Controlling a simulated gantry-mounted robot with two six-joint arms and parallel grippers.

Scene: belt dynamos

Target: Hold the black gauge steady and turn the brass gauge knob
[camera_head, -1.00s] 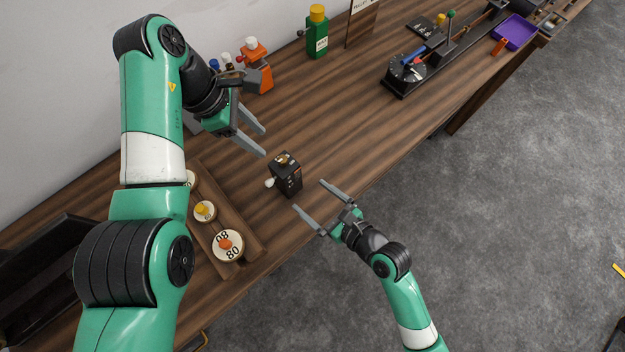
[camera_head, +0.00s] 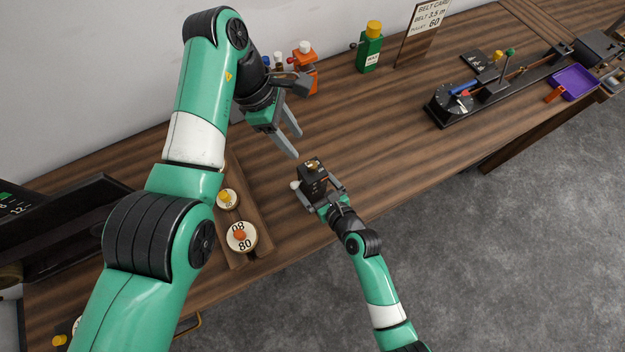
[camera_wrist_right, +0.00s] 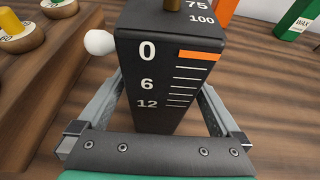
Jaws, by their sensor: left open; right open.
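The black gauge (camera_head: 311,179) stands upright on the wooden table, with a brass knob (camera_head: 313,164) on top and a white ball (camera_head: 295,185) at its left side. My right gripper (camera_head: 319,192) is open, its fingers on either side of the gauge. In the right wrist view the gauge (camera_wrist_right: 165,75) fills the middle between the fingers, showing a 0, 6, 12 scale and an orange mark at the 0. Whether the fingers touch it I cannot tell. My left gripper (camera_head: 294,143) is open and empty, above and behind the gauge.
A wooden tray (camera_head: 262,218) with round weights, one marked 80 (camera_head: 241,237), lies left of the gauge. Orange (camera_head: 306,72) and green (camera_head: 369,52) bottles stand at the back. A dark belt rig (camera_head: 490,85) and purple tray (camera_head: 573,83) are right. Table right of the gauge is clear.

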